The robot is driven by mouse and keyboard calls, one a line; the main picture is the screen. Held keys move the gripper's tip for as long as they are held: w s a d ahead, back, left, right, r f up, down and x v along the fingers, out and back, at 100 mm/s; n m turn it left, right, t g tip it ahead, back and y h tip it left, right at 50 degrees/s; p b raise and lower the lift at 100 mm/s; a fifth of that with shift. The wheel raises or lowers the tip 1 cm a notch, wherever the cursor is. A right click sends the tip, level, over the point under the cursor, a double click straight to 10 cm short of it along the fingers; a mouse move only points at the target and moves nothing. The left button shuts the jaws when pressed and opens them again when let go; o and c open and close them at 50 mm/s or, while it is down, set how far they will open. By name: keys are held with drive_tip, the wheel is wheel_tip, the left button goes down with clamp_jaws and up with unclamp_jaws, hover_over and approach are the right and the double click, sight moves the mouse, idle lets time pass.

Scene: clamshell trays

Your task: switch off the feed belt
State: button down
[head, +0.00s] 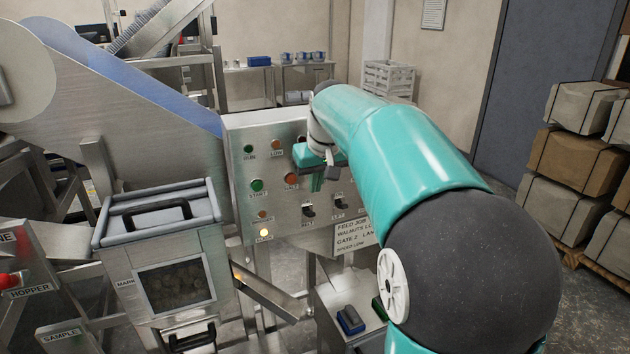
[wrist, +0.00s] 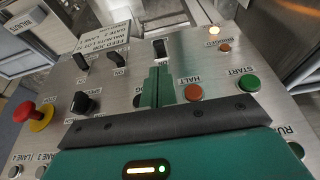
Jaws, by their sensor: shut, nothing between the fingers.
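A steel control panel (head: 240,170) carries buttons, lamps and dark switches. A dark switch (head: 308,210) sits low on it, with a small label beneath that seems to read BELT; this switch also appears in the wrist view (wrist: 159,49). Its on or off position is too small to tell. My teal gripper (head: 318,178) is in front of the panel, above this switch in the head view. In the wrist view my gripper's fingers (wrist: 157,74) are together and empty, just short of the switch, beside the red HALT button (wrist: 194,92). Whether they touch the panel is unclear.
The green START button (wrist: 249,83) is close by. A red stop knob (wrist: 39,114) and a black rotary knob (wrist: 85,102) stand out from the panel. An amber lamp (head: 264,233) is lit. A lidded bin (head: 158,212) stands left of the panel.

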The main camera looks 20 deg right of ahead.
sight(309, 212)
drive_tip(key=x, duration=0.7)
idle(0.5)
drive_tip(key=shift+s, duration=0.15)
